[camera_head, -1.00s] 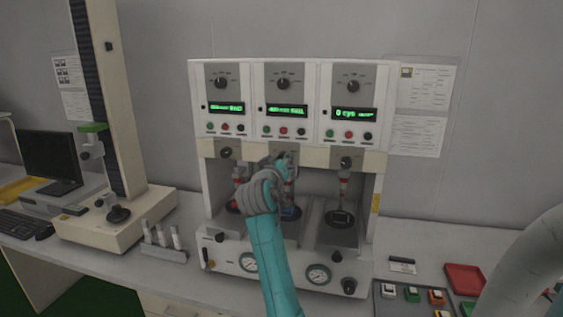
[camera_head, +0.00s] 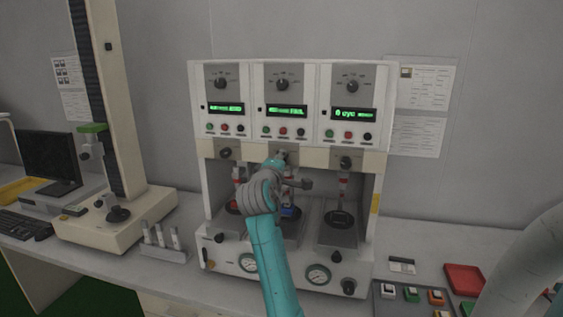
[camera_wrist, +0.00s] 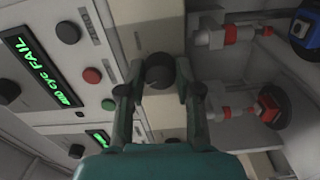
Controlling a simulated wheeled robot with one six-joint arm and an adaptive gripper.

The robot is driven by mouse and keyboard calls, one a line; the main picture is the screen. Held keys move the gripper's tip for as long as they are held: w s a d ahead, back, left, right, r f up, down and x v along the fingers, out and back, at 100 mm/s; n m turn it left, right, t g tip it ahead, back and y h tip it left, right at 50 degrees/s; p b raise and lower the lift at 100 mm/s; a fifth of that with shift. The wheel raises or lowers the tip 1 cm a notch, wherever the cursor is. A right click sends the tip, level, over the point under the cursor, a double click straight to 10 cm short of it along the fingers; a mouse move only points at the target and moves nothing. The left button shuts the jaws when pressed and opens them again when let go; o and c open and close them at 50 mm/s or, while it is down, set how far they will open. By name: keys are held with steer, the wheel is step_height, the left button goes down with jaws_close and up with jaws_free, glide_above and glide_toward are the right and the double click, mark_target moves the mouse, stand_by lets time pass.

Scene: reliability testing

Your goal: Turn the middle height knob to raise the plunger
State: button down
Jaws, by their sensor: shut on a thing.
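The middle height knob (camera_wrist: 160,70) is a round dark knob on the beige strip of the test machine. In the wrist view it sits between the tips of my gripper (camera_wrist: 160,78), which is shut on it. In the head view my gripper (camera_head: 280,160), at the end of the teal arm, reaches the strip at the middle station and mostly hides this knob. The middle plunger (camera_head: 290,176) shows partly behind the gripper, with a blue piece (camera_head: 290,211) below it. The blue piece also shows at the top right of the wrist view (camera_wrist: 303,28).
Green displays, including a middle one (camera_head: 287,111), and buttons sit above. A tall test stand (camera_head: 118,215) and vial rack (camera_head: 165,252) are left; a red tray (camera_head: 464,279) is right.

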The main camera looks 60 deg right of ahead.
steer(key=n, duration=0.7)
stand_by(0.6)
steer(key=c, duration=0.8)
jaws_free()
steer(key=shift+a, duration=0.15)
steer(key=v, duration=1.1)
steer(key=shift+s+a, duration=0.15)
steer(key=shift+a, duration=0.2)
steer(key=shift+f, duration=0.1)
